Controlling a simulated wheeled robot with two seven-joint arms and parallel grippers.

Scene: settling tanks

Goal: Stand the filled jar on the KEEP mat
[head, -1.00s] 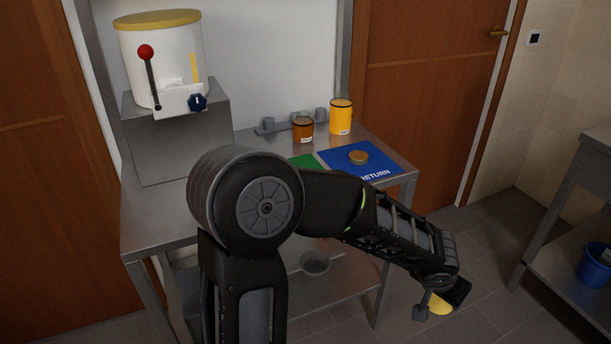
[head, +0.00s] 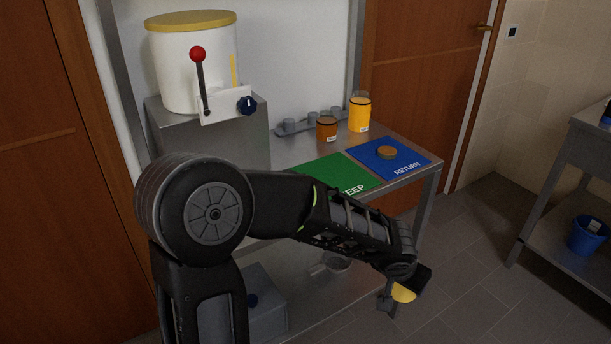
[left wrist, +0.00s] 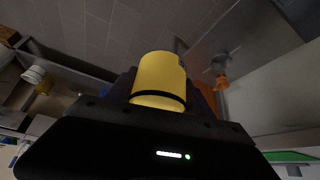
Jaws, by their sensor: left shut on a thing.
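My left gripper (head: 392,298) is shut on a yellow jar (head: 404,292), held out in front of the table and below its top. The jar also shows in the left wrist view (left wrist: 160,78), between the fingers, with a black band around it. The green KEEP mat (head: 335,172) lies on the table, partly hidden by my arm, and looks empty where it shows. My right gripper is not in view.
The blue RETURN mat (head: 412,161) bears a small brown-topped round thing (head: 387,152). An amber jar (head: 326,129) and a taller yellow jar (head: 360,115) stand behind the mats. A white tank (head: 190,65) with a red-knobbed lever stands at left. A blue bucket (head: 586,236) sits on a shelf at right.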

